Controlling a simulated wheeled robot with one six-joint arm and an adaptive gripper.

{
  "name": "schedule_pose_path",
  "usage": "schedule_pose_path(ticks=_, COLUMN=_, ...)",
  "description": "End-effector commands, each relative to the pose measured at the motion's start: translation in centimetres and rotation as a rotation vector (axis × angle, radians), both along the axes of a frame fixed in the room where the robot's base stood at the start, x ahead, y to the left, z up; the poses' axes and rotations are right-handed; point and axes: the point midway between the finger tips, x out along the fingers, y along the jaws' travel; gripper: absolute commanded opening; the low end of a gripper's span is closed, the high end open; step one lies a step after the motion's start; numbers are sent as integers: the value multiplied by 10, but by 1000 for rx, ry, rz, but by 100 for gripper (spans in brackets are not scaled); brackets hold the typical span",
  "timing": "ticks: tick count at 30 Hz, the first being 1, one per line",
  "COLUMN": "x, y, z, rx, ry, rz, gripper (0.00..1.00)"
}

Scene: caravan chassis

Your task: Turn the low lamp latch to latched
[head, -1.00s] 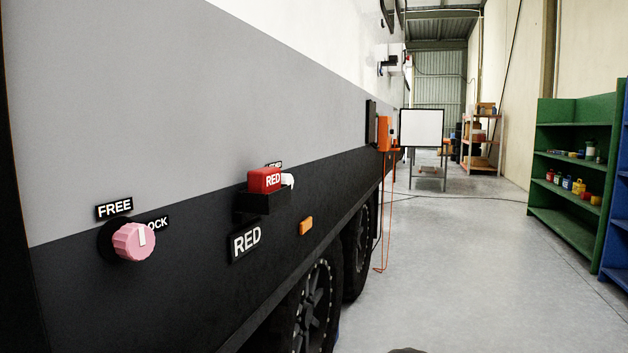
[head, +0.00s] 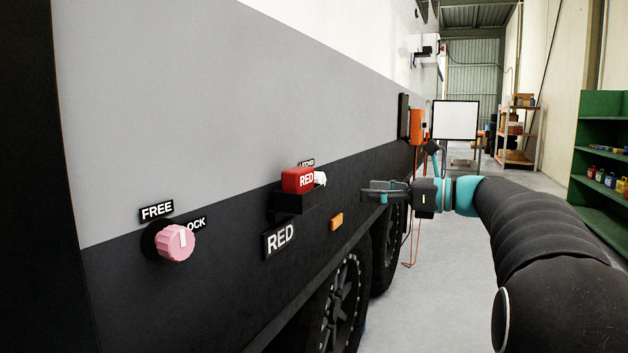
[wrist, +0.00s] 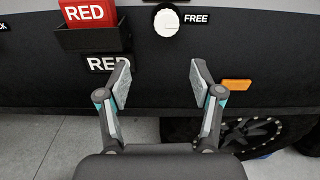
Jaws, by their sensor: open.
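The low lamp latch appears to be the white round knob (wrist: 166,22) at the top of the wrist view, with a FREE label (wrist: 196,18) on its right. In the head view the white knob (head: 320,179) shows partly behind a red box, under a partly hidden label (head: 306,163) that seems to read LATCHED. I cannot tell which way the knob points. My gripper (head: 370,191) is open and empty, to the right of the knob in the head view. In the wrist view its fingertips (wrist: 160,68) are spread below the knob, apart from it.
The red box (head: 297,180) sits in a black holder (head: 300,202) left of the knob, above a RED label (head: 279,239). An orange marker (head: 336,222) is below right. A pink knob (head: 176,242) with FREE and LOCK labels is further left. Open floor (head: 440,280) lies right.

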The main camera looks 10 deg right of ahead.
Motion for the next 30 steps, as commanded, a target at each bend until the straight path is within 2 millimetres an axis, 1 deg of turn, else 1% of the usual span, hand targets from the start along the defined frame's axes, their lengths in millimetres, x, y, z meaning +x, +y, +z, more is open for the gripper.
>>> schedule_pose_path(ticks=1, x=3, y=-7, z=4, rx=28, ry=3, rz=-3, gripper=66)
schedule_pose_path(ticks=3, x=6, y=-10, z=7, rx=52, ry=5, rz=-3, gripper=66)
schedule_pose_path(ticks=5, x=8, y=-9, z=8, rx=60, ry=7, rz=-2, gripper=66)
schedule_pose_path(ticks=8, x=13, y=0, z=9, rx=62, ry=7, rz=0, gripper=66)
schedule_pose_path(ticks=24, x=69, y=79, z=8, rx=59, ry=7, rz=0, gripper=66)
schedule_pose_path(ticks=30, x=82, y=95, z=8, rx=58, ry=7, rz=-2, gripper=66)
